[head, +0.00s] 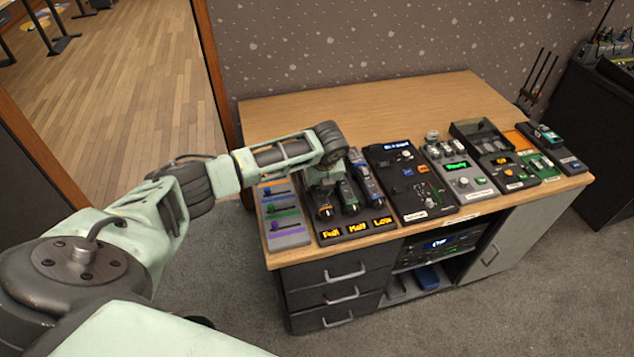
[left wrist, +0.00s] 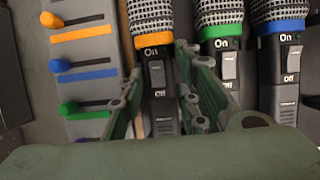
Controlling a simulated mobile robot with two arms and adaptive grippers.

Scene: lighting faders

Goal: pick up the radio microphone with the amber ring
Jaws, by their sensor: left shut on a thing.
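The radio microphone with the amber ring (left wrist: 150,40) is the leftmost of three microphones in the left wrist view. It has a silver mesh head and a dark body with an On/Off switch. My left gripper (left wrist: 159,72) has one finger on each side of its body and is shut on it. The microphone with the green ring (left wrist: 221,43) is close beside the right finger. The microphone with the blue ring (left wrist: 279,27) is further right. In the head view my left gripper (head: 322,181) partly hides the amber one (head: 324,210) in its dock (head: 338,236). My right gripper is not in view.
A fader panel (head: 284,228) lies just left of the dock. A black control unit (head: 412,195) and several other devices stand to the right. The back of the wooden desk top (head: 370,108) is clear. A patterned wall (head: 390,45) rises behind it.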

